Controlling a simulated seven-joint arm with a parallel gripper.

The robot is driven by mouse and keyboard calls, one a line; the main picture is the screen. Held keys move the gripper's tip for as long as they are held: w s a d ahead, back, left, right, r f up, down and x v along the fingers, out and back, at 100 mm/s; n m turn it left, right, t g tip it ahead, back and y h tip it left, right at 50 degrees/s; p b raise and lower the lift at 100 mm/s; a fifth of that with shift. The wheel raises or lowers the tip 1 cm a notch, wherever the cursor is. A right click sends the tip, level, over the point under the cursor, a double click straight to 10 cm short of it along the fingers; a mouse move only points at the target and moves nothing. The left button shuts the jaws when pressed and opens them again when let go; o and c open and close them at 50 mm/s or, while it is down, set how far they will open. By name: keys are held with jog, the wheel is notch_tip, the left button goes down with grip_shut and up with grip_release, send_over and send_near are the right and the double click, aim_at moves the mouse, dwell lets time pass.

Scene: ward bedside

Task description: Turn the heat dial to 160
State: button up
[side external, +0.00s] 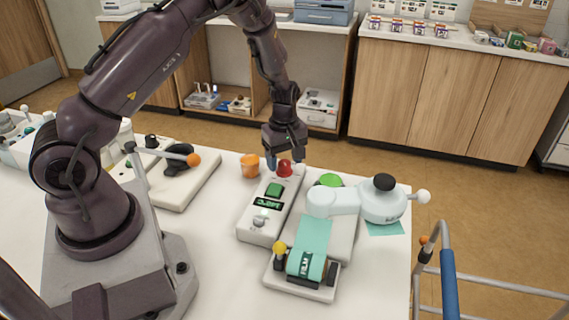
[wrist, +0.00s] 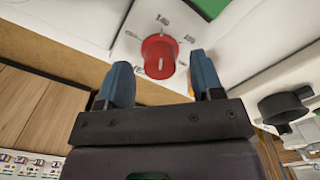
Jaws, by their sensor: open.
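A film roll holder (side external: 306,264) and a white device with a black knob (side external: 372,202) stand to the right. A blue-gripped bed rail (side external: 448,280) is at the lower right. Bare tabletop lies in front left.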

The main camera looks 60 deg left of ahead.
jog(key=shift+f, duration=0.9)
jog(key=shift+c, duration=0.3)
jog(key=c, duration=0.9)
jog(key=shift+o, duration=0.2)
jog(key=shift+m, duration=0.3)
jog(key=m, duration=1.1)
